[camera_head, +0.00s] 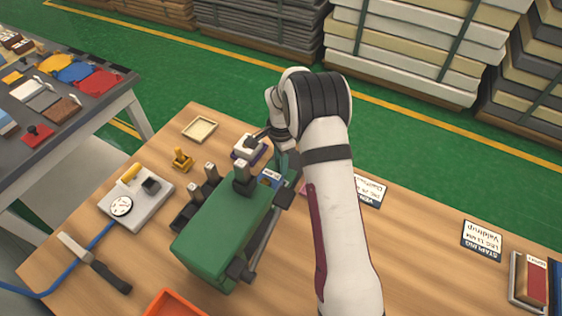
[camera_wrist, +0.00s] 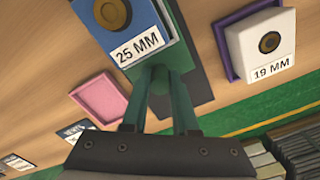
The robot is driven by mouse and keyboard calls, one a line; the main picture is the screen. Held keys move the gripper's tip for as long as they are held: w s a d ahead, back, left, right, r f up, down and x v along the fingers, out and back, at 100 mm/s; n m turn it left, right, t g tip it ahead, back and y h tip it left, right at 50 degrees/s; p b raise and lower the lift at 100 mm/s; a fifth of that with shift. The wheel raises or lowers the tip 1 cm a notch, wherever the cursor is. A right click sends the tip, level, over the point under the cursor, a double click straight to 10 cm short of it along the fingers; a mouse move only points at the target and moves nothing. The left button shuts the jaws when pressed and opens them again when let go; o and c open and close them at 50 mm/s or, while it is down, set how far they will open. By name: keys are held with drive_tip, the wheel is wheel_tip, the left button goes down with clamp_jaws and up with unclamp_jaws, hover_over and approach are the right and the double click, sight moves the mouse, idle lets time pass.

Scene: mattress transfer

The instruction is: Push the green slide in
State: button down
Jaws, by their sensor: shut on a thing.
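The green slide (camera_wrist: 174,53) sticks out from the green machine (camera_head: 225,235) on the wooden bench. A blue block (camera_wrist: 135,35) labelled 25 MM sits on the slide; it also shows in the head view (camera_head: 270,178), close to the machine. My gripper (camera_wrist: 160,88) is shut on the grip at the slide's outer end, with one finger on each side. In the head view my gripper (camera_head: 281,152) is at the far end of the machine, and the wrist and arm partly cover it. How far the slide stands out is hard to tell there.
A white block (camera_wrist: 262,45) labelled 19 MM sits in a purple tray beside the slide. A pink tray (camera_wrist: 98,98) lies on the other side. A gauge (camera_head: 122,206), a yellow clamp-like piece (camera_head: 182,159) and a hammer-like tool (camera_head: 94,262) lie left of the machine. Label cards lie right.

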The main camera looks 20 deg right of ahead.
drive_tip(key=s+a, duration=0.3)
drive_tip(key=shift+s+a, duration=0.15)
drive_tip(key=c, duration=1)
unclamp_jaws()
wheel_tip(320, 180, up, 16)
drive_tip(key=m+y, duration=0.4)
approach(272, 174)
drive_tip(key=shift+t, duration=0.4)
drive_tip(key=x, duration=1)
drive_tip(key=shift+s, duration=0.4)
